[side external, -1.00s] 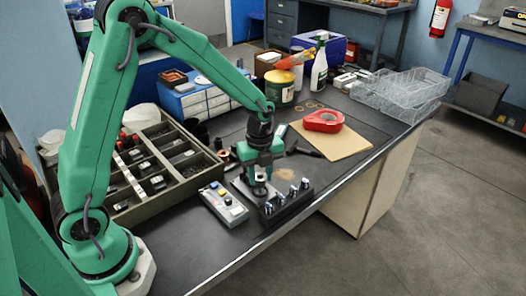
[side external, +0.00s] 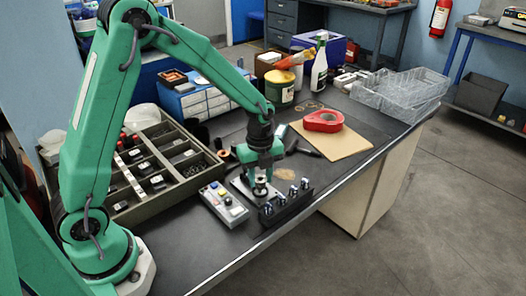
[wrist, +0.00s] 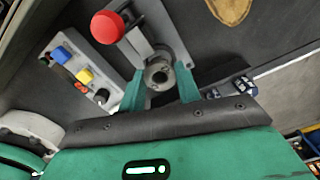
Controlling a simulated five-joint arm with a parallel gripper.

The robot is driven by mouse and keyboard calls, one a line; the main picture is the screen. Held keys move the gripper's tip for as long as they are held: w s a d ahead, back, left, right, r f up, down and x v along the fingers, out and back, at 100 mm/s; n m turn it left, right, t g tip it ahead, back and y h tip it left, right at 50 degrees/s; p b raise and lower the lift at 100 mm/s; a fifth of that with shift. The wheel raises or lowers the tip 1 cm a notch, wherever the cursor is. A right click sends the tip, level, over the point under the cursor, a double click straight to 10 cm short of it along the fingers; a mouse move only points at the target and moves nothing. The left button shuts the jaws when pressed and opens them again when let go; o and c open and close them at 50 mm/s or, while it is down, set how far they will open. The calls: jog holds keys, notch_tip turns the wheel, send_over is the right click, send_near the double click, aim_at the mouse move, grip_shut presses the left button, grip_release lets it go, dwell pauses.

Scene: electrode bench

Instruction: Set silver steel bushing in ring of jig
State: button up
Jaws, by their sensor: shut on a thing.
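The silver steel bushing (wrist: 158,73) is a short round metal piece with a dark bore, seen end-on in the wrist view. My gripper (wrist: 160,88) has its two green fingers shut on it from both sides. In the side view, my gripper (side external: 262,178) points down over the jig, with the bushing (side external: 261,190) small between the fingertips. The jig (wrist: 152,22) is a grey plate with a red ball knob, right behind the bushing in the wrist view. Its ring is mostly hidden by the bushing and fingers. I cannot tell whether the bushing sits inside it.
A black rack (side external: 284,207) with several shiny pieces stands close beside the jig on the near side. A grey button box (side external: 222,206) lies left of it. A compartment tray (side external: 122,205) is further left.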

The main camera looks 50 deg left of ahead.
jog(key=shift+f, duration=1.05)
dwell(0.4)
jog(key=o, duration=1.1)
jog(key=shift+r, duration=3.9)
notch_tip(320, 180, up, 5)
